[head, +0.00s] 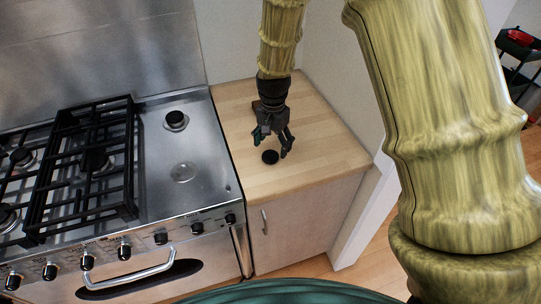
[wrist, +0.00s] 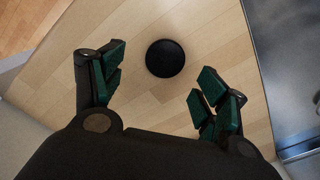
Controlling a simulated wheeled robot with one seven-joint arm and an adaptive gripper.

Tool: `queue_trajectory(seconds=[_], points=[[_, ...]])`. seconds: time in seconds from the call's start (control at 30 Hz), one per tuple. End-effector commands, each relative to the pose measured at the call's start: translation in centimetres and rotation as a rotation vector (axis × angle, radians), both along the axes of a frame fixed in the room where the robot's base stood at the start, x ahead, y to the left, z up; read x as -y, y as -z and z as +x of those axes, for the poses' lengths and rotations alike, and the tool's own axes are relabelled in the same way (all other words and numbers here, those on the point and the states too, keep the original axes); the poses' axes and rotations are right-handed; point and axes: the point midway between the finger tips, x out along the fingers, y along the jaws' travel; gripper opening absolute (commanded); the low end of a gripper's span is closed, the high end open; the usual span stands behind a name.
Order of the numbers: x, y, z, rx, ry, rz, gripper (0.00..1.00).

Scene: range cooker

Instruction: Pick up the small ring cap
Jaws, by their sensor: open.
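The small ring cap (head: 270,157) is a flat, round black disc. It lies on the light wooden counter beside the cooker. In the wrist view the cap (wrist: 165,58) lies just beyond the fingertips, roughly between their lines. My gripper (head: 273,146) hangs above the counter, close to the cap, with its fingers spread. In the wrist view my gripper (wrist: 158,85) shows green finger pads wide apart with nothing between them. I cannot tell exactly how high the fingertips are above the counter.
The steel range cooker (head: 183,145) stands to the left, with black pan grates (head: 128,165) and a burner cap (head: 176,119). The wooden counter (head: 315,150) is otherwise clear. A wall (head: 335,60) borders the counter's back and right. A dark shelf with a red pot (head: 520,38) stands far right.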

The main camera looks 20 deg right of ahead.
Motion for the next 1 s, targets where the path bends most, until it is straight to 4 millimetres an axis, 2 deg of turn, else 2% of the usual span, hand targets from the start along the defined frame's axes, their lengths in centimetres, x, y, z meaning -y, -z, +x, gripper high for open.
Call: queue_trajectory(seconds=[0.5, 0.83, 1.0], points=[[-0.6, 4.1, 0.2, -0.001, 0.000, 0.000, 0.74], [-0.6, 4.5, 0.2, 0.000, 0.000, 0.000, 0.74], [-0.6, 4.5, 0.2, 0.000, 0.000, 0.000, 0.43]])
